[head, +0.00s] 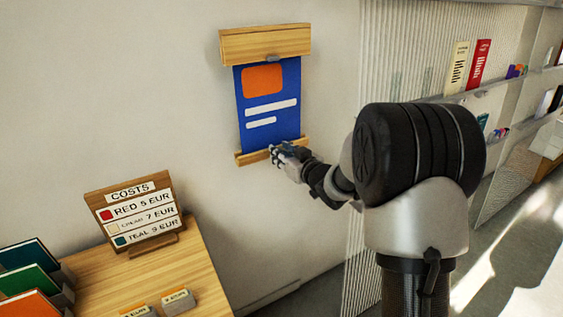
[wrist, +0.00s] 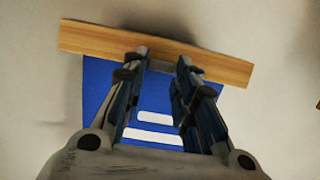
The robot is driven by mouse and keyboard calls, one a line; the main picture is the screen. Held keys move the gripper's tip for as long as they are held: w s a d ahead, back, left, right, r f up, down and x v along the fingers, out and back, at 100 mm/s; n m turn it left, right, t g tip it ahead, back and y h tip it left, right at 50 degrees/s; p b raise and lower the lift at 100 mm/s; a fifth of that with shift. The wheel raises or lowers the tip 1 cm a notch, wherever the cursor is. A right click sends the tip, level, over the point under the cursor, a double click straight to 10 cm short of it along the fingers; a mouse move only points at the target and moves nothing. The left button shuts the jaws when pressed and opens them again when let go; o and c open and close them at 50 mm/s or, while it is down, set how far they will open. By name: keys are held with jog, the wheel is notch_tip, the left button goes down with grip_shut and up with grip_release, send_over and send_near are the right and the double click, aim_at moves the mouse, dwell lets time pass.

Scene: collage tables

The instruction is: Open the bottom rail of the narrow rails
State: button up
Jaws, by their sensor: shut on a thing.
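The narrow rails hold a blue poster (head: 270,130) with an orange block and white bars on the wall. The wooden top rail (head: 262,46) is along its upper edge, with a small grey latch (head: 273,58) under it. The wooden bottom rail (head: 247,157) runs along its lower edge. My gripper (head: 278,154) is at this bottom rail. In the wrist view the bottom rail (wrist: 90,38) lies across the top, with the poster (wrist: 100,95) below it. My gripper (wrist: 165,62) is shut on a small grey latch (wrist: 162,67) at the rail's middle, partly hidden by the fingers.
A wooden table (head: 195,262) with a costs sign (head: 137,213) and several coloured folders (head: 30,280) stands at the lower left. A ribbed clear panel (head: 400,50) and shelves with booklets (head: 480,63) are at the right. The wall around the poster is bare.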

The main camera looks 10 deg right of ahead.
jog(key=f+t+b, duration=0.1)
jog(key=s+f+t+y+b, duration=0.1)
jog(key=t+b, duration=0.1)
jog(key=shift+d+f, duration=0.1)
jog(key=shift+d, duration=0.05)
jog(key=t, duration=0.1)
jog(key=f+t+y, duration=0.1)
jog(key=t, duration=0.1)
jog(key=shift+s+f, duration=0.1)
jog(key=shift+f, duration=0.2)
jog(key=shift+c, duration=0.2)
jog(key=shift+f+t+y, duration=0.3)
jog(key=shift+f+t, duration=0.05)
jog(key=shift+t, duration=0.55)
jog(key=shift+f+t+y, duration=0.3)
jog(key=shift+t, duration=0.6)
jog(key=shift+o, duration=0.2)
jog(key=o, duration=1)
jog(key=shift+o, duration=0.2)
